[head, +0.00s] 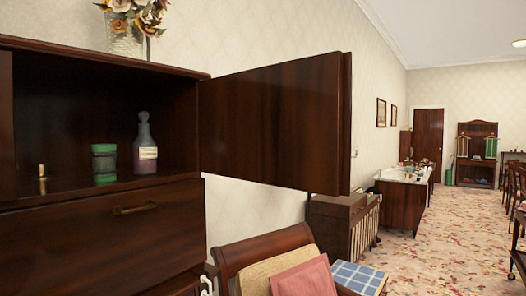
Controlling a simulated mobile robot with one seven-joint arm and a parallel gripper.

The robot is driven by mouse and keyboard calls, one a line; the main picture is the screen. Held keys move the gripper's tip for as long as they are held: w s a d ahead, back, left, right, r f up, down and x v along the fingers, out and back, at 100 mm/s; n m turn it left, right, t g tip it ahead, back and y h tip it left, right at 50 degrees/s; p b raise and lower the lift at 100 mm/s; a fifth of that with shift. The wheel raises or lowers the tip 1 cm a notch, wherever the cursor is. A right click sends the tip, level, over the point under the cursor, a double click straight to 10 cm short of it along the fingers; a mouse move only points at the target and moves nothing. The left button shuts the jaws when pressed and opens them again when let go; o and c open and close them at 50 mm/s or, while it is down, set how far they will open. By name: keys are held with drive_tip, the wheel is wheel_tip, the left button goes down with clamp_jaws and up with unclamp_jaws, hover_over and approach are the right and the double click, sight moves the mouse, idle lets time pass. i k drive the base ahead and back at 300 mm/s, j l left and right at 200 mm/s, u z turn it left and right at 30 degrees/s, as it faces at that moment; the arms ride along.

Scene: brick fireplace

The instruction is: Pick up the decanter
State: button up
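The decanter (146,150) stands upright on the shelf inside an open dark wood cabinet, on the left of the head view. It is a grey glass bottle with a narrow neck, a stopper and a white label, and its lower part looks dark purple. It stands near the right side of the compartment, a little right of a green jar. My gripper is not in this view.
The green jar (104,162) and a small brass object (43,180) share the shelf. The open cabinet door (275,125) sticks out to the right. A chair with cushions (300,278) stands below it. Patterned carpet lies open at right.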

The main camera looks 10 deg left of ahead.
sight(144, 147)
drive_tip(key=l+u, duration=0.2)
drive_tip(key=u, duration=1.4)
drive_tip(key=k+j, duration=0.05)
